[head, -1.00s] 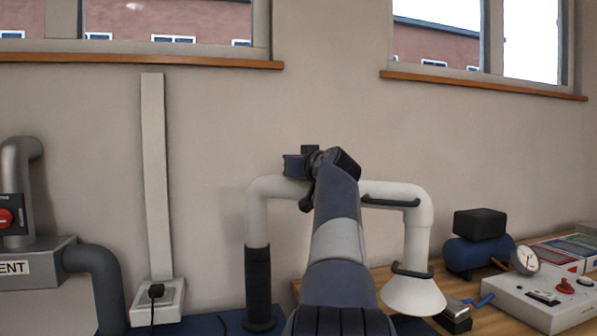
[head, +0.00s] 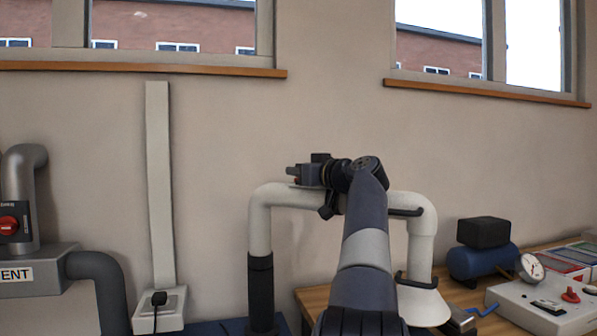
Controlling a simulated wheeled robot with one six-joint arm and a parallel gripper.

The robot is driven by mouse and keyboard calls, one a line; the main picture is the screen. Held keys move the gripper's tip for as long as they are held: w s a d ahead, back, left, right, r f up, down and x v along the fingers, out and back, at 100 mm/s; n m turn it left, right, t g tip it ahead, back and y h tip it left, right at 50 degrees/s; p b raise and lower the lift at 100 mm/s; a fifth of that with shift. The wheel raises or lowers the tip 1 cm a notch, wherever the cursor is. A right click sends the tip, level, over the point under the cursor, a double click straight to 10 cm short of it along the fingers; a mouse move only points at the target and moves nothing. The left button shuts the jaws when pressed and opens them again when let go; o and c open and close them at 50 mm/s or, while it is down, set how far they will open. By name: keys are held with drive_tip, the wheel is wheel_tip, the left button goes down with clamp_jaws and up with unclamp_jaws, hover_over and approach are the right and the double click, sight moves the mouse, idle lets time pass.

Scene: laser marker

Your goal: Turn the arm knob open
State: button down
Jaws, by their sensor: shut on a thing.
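The white fume extraction arm (head: 259,222) rises from a black sleeve, bends, runs right behind my arm and drops to a white hood (head: 420,304). My gripper (head: 300,173) is at the top of its horizontal pipe, left of the middle, pointing left. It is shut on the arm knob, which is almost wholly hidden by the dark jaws. How far the knob is turned cannot be told.
A grey vent duct with a red knob (head: 9,223) stands at the far left. A white trunking strip (head: 160,190) runs down the wall to a socket. On the wooden bench at right are a blue compressor (head: 482,262), a gauge and a white control box (head: 540,309).

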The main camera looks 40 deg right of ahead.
drive_tip(key=shift+d+f, duration=0.1)
drive_tip(key=shift+f, duration=0.05)
drive_tip(key=c, duration=1.5)
unclamp_jaws()
drive_tip(key=shift+s, duration=0.1)
drive_tip(key=s, duration=0.3)
drive_tip(key=s+b, duration=0.1)
drive_tip(key=s, duration=0.3)
drive_tip(key=s+a, duration=0.1)
drive_tip(key=s, duration=0.2)
drive_tip(key=shift+s+b, duration=0.3)
drive_tip(key=shift+b, duration=0.05)
drive_tip(key=shift+o, duration=0.7)
